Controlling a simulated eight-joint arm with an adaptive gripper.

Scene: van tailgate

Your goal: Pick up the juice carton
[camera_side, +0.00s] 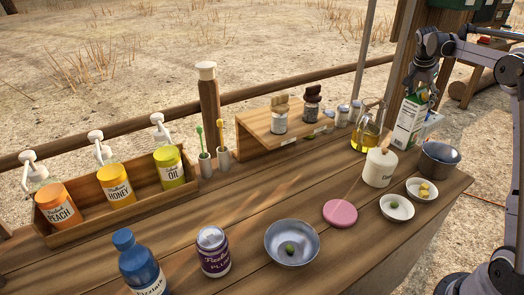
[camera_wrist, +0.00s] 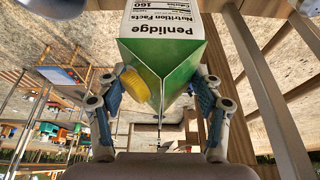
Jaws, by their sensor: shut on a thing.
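The juice carton (camera_side: 409,124) is white with a green gabled top and printed text, at the right back of the wooden table in the side view. In the wrist view the carton (camera_wrist: 165,55) fills the upper middle, with its yellow cap at left. My gripper (camera_side: 425,88) comes from above and is shut on the carton's top. In the wrist view my gripper's (camera_wrist: 158,100) blue-padded fingers stand on either side of the green gable. The carton looks close to upright. Whether its base touches the table is hidden in the side view.
A glass oil bottle (camera_side: 367,130) stands just left of the carton. A white lidded jar (camera_side: 379,168) and a metal pot (camera_side: 438,160) stand in front. A wooden post (camera_side: 393,75) rises behind. Small bowls, a pink disc (camera_side: 340,214) and a wooden riser (camera_side: 257,133) lie further left.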

